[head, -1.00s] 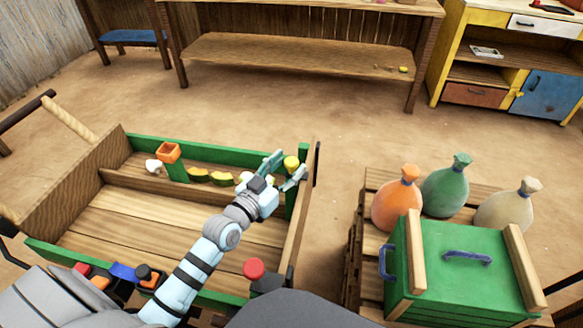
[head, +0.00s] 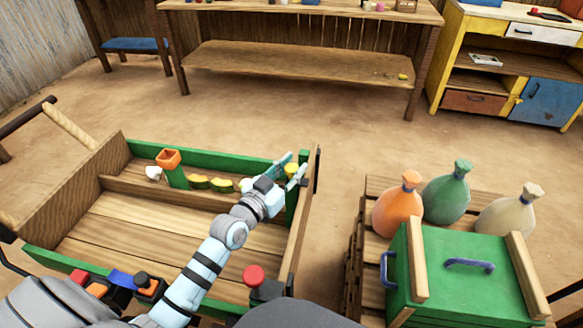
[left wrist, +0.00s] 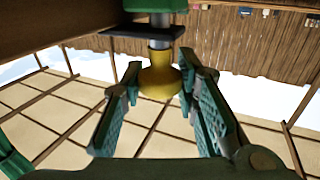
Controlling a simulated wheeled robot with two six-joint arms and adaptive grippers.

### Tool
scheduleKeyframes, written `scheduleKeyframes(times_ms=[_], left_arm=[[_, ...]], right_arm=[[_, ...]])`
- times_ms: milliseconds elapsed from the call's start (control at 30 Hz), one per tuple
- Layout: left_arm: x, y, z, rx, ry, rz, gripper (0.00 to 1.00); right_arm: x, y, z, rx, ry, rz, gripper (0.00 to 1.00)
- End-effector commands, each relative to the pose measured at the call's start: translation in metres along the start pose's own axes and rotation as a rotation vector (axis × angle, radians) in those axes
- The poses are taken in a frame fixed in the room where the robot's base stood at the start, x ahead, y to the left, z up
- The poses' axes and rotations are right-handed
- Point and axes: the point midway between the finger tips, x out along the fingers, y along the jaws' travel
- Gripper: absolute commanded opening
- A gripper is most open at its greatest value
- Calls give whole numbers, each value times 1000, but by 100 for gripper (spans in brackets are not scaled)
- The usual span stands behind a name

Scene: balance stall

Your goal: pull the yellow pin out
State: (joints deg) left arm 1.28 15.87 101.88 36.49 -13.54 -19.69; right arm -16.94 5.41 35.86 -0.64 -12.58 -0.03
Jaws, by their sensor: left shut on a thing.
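The yellow pin (head: 291,169) stands at the right end of the cart's green back board. In the left wrist view the pin's yellow knob (left wrist: 160,78) sits between my two green fingers, with a grey shaft running into a dark plate and green part. My left gripper (head: 290,167) reaches in from the lower left and is shut on the knob. The pin's shaft is still in the fitting. My right gripper is not in view.
The wooden cart (head: 150,222) has an orange square cup (head: 168,158) and yellow pieces (head: 222,184) along its back. A red knob (head: 253,273) is near its front right. To the right, a pallet holds several sacks and a green box (head: 455,270).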

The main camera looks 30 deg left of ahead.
Motion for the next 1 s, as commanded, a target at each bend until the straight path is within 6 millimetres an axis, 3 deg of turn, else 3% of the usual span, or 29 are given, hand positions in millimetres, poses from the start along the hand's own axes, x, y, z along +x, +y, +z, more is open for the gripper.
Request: scheduleKeyframes(times_ms=[233,533,567,667,1000], left_arm=[[0,0,-44,1,2,1,0],[0,0,-47,2,9,-1,0],[0,0,-47,2,10,-1,30],[0,0,-46,2,9,-1,46],[-3,0,-43,2,2,0,48]], right_arm=[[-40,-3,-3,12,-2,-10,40],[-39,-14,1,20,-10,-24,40],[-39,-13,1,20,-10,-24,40],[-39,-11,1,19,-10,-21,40],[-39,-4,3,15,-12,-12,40]])
